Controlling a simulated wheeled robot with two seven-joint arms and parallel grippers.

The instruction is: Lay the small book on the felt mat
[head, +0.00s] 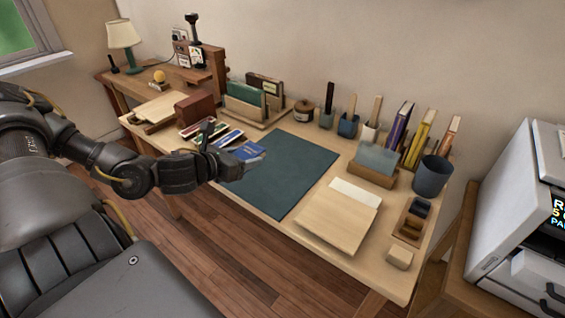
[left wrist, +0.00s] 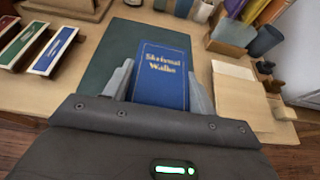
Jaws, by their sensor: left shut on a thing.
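The small book is blue with gold lettering; it shows in the head view (head: 247,151) and in the left wrist view (left wrist: 161,76). My left gripper (head: 240,160) is shut on the small book, with one finger along each side of it in the left wrist view (left wrist: 160,82). The felt mat is dark green and lies flat on the desk (head: 288,178); part of it also shows in the left wrist view (left wrist: 108,58). The book appears over the mat's left part in the head view; I cannot tell its height. My right gripper is not in view.
Pen trays (head: 228,138) lie left of the mat. A wooden organizer (head: 262,117) and several pots stand behind it. A folder with paper (head: 338,222) lies to the right, with a dark cup (head: 431,177) beyond. Most of the mat is bare.

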